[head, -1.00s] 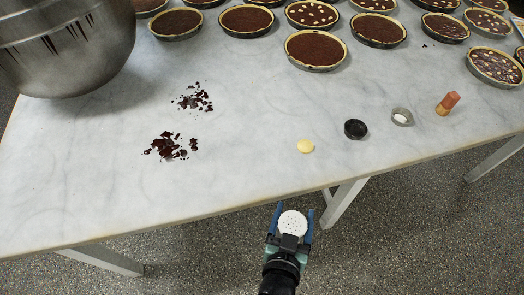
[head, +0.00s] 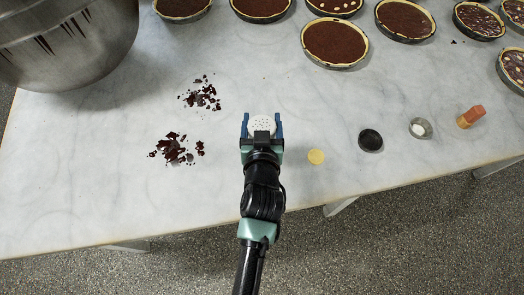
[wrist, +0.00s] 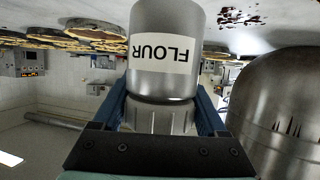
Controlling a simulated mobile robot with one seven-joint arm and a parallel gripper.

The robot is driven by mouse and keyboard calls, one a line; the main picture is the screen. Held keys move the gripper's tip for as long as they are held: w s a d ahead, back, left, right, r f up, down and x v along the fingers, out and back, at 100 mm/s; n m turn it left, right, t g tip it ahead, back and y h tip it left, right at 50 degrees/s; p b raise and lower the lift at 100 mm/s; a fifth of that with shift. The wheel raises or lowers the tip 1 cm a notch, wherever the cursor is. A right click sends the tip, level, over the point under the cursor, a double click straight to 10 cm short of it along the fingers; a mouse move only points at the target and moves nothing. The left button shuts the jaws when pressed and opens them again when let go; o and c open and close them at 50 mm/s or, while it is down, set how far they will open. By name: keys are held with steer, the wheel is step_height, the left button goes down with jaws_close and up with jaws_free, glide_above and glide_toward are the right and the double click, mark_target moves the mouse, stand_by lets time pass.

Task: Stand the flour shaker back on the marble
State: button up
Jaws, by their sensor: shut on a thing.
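The flour shaker (head: 262,124) shows its white, perforated top between the blue fingers of my gripper (head: 262,130) in the head view. In the wrist view its metal body (wrist: 166,82) bears a FLOUR label that appears upside down, as does the whole room there, so the shaker is about upright. My gripper is shut on it. It is over the marble table (head: 330,205), between the chocolate shavings and a pale yellow disc. Its base is cut off in the wrist view, so I cannot tell whether it touches the marble.
Chocolate shavings (head: 176,149) lie left of my gripper. A large steel bowl (head: 65,45) is at the upper left; several tarts (head: 335,43) are behind.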

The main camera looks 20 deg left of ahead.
step_height(320, 180, down, 10)
steer(key=shift+w+r+b, duration=0.15)
steer(key=shift+r+b, duration=0.1)
steer(key=shift+b, duration=0.55)
steer(key=o, duration=1.5)
steer(key=shift+f, duration=0.25)
steer(key=b+v, duration=0.2)
steer(key=v, duration=1.1)
steer(key=shift+a, duration=0.3)
steer(key=shift+r, duration=0.15)
